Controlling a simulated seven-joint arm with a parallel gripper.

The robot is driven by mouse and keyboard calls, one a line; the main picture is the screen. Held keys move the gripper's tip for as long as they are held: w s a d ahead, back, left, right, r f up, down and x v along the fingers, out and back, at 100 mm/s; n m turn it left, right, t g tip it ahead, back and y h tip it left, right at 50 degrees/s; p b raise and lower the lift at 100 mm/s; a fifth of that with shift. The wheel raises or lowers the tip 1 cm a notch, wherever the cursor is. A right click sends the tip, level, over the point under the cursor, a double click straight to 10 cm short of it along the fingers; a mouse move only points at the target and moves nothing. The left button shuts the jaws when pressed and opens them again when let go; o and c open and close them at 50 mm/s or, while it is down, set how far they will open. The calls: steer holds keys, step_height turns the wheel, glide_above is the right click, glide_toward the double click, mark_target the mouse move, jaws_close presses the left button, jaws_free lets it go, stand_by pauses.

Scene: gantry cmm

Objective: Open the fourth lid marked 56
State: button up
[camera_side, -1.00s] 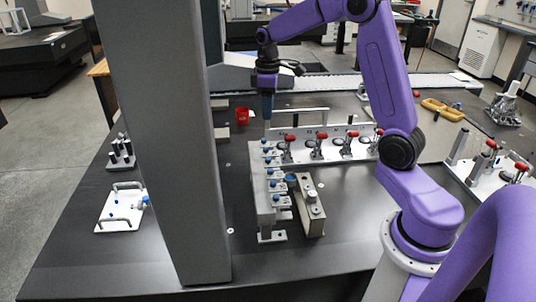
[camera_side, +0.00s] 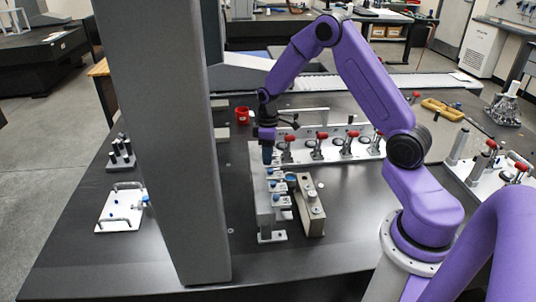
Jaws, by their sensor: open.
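A grey block (camera_side: 264,212) stands on the dark table, with a row of small blue-knobbed parts (camera_side: 277,186) along its top and side. My gripper (camera_side: 267,162) points down at the far end of this block, open, and covers the farthest knobs. I cannot tell whether it touches them. A white plate (camera_side: 365,155) behind carries several red-handled clamps (camera_side: 348,141) in a row. Any marking 56 is too small to read, so I cannot tell which part is the fourth lid.
A beige block (camera_side: 313,208) stands close to the right of the grey block. A thick grey column (camera_side: 165,150) rises at left. A white plate with handles (camera_side: 120,208) lies at far left. The front table is clear.

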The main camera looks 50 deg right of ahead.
mark_target(255, 166)
steer(key=shift+f, duration=0.4)
steer(key=shift+c, duration=0.3)
jaws_close()
steer(key=shift+w+a, duration=1.55)
steer(key=shift+o, duration=0.3)
jaws_free()
steer(key=shift+r, duration=0.1)
